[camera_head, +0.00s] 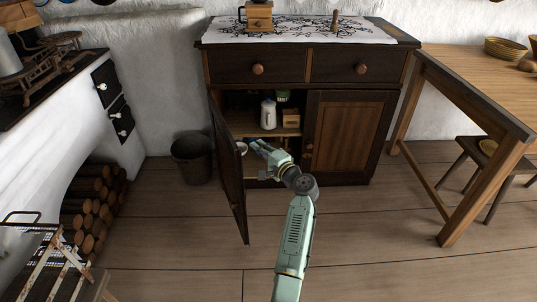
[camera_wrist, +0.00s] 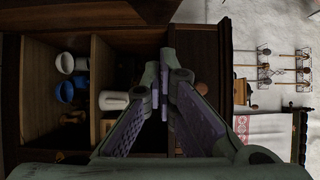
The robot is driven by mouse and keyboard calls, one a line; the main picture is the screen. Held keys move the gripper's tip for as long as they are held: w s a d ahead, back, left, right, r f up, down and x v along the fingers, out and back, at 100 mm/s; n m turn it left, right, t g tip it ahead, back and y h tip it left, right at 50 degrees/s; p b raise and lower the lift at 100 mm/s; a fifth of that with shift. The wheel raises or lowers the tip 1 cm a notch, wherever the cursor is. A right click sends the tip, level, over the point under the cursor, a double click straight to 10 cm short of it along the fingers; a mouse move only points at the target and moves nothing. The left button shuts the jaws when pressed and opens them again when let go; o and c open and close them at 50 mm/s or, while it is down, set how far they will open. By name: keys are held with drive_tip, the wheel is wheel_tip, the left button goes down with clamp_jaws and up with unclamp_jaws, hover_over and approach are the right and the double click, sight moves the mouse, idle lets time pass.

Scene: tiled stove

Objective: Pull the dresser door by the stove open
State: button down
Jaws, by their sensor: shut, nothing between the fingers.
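The dresser (camera_head: 359,125) is dark wood. Its left door (camera_head: 231,180), on the stove side, stands wide open, swung out toward me. Its right door (camera_head: 346,131) is shut and has a round knob (camera_head: 308,148). My gripper (camera_head: 256,146) is shut and empty in front of the open compartment, just to the right of the open door, on its inner side. I cannot tell whether it touches the door. In the wrist view my fingers (camera_wrist: 163,82) are close together, with the shelves (camera_wrist: 97,75) behind them. The left door's own knob is not visible.
A white jug (camera_head: 268,115) and a small wooden box (camera_head: 291,117) stand inside. A dark bucket (camera_head: 192,158) stands left of the door. The stove (camera_head: 55,130) is at the left, a table (camera_head: 480,85) at the right. The floor in front is mostly clear.

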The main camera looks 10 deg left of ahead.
drive_tip(key=shift+s+a+p, duration=0.5)
drive_tip(key=shift+s+a, duration=0.75)
drive_tip(key=shift+a, duration=0.25)
drive_tip(key=shift+s, duration=0.1)
drive_tip(key=s+a+p, duration=0.2)
drive_tip(key=s+a, duration=0.1)
drive_tip(key=a, duration=0.6)
drive_tip(key=s+a+p, duration=0.2)
drive_tip(key=s+a, duration=0.2)
drive_tip(key=a, duration=0.5)
drive_tip(key=s+a+p, duration=0.2)
drive_tip(key=s+a, duration=0.2)
drive_tip(key=a, duration=0.6)
drive_tip(key=shift+d, duration=0.15)
